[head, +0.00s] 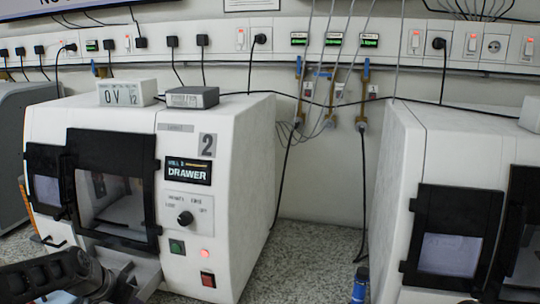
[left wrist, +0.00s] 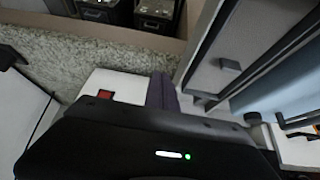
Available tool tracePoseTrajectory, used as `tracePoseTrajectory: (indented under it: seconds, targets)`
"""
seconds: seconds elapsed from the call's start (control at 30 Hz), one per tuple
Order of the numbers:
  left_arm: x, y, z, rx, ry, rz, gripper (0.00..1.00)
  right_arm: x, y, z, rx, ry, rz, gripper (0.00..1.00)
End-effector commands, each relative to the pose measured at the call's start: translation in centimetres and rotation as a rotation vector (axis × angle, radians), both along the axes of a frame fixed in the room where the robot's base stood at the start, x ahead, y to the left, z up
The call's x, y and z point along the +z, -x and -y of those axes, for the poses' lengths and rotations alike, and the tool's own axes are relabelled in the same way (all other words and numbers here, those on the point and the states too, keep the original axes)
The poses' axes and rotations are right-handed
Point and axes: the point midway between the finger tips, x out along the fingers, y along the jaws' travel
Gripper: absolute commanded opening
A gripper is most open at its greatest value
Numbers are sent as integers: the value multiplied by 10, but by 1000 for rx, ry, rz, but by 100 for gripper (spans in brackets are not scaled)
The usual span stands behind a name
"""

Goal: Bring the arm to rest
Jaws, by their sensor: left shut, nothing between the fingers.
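My left arm shows as a dark link at the lower left of the head view, in front of the white machine marked 2 (head: 240,150). In the left wrist view my left gripper (left wrist: 162,92) shows as dark fingers beyond its black housing. The fingers are together with nothing between them. My right gripper is in neither view.
The machine has a black-framed window (head: 112,190), a knob and buttons. A second white machine (head: 450,150) stands at the right. Speckled counter (head: 310,255) lies between them. Cables and sockets line the back wall. A blue-capped item (head: 361,283) stands near the right machine.

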Motion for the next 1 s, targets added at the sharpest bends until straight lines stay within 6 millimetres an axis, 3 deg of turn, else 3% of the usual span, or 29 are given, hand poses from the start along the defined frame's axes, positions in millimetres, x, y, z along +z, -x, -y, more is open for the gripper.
tracePoseTrajectory:
  seconds: [0.03,0.17,0.27,0.43,0.6,0.7,0.83,1.0]
  targets:
    - [-39,0,20,64,50,-20,0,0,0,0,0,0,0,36]
    - [-129,15,77,254,179,-57,0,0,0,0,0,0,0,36]
    - [-189,47,126,356,261,-108,0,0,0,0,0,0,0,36]
    - [-265,135,202,440,342,-246,0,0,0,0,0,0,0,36]
    - [-304,230,254,389,339,-413,0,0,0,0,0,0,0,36]
    - [-314,269,271,350,328,-496,0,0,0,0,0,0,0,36]
    - [-322,291,283,314,317,-546,0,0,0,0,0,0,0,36]
    - [-322,292,285,304,316,-548,0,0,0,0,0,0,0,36]
